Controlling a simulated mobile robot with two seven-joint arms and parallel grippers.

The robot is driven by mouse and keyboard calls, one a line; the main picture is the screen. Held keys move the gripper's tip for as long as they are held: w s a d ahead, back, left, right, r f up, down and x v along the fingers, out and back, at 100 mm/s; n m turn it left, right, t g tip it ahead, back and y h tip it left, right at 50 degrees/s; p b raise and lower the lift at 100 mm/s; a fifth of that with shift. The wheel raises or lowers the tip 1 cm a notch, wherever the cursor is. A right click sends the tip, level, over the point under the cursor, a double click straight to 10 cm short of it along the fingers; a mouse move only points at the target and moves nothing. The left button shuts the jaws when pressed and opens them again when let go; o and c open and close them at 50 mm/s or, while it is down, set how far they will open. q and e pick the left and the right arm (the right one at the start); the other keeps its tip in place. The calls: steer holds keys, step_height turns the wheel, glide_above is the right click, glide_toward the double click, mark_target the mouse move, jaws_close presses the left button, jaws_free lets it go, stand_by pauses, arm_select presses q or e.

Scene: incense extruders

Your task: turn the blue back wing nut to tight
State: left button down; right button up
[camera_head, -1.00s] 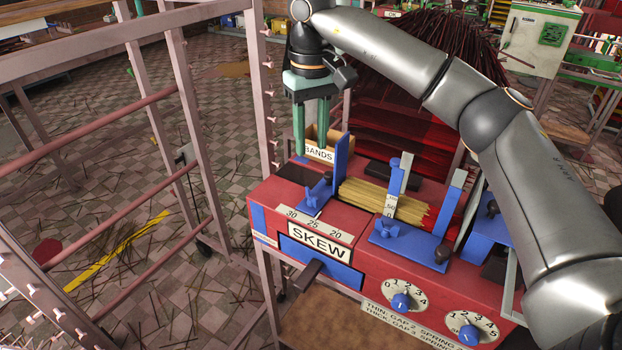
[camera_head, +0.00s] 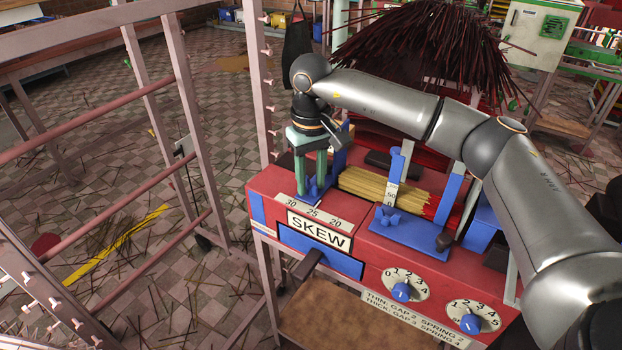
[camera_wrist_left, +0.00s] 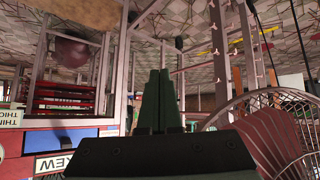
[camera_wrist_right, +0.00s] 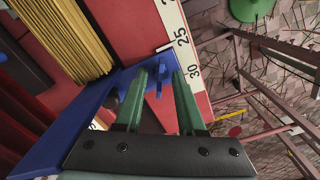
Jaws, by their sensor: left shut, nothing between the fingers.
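A blue wing nut (camera_head: 313,187) sits on the left blue bracket of the red machine, beside the skew scale. In the right wrist view the wing nut (camera_wrist_right: 158,82) shows between the green fingertips. My right gripper (camera_head: 312,180) points down over it with its fingers apart on either side; I cannot tell whether they touch it. Its fingers also show in the right wrist view (camera_wrist_right: 160,74). My left gripper (camera_wrist_left: 160,75) is shut and empty, away from the wing nuts, and out of the head view.
Yellow sticks (camera_head: 385,187) lie between the two blue brackets. The SKEW label (camera_head: 318,229) and two dials (camera_head: 402,291) are on the machine's front. A pinkish metal rack (camera_head: 180,90) stands close on the left. A wire guard (camera_wrist_left: 265,105) shows near my left gripper.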

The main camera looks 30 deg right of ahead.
jaws_close()
stand_by(0.6)
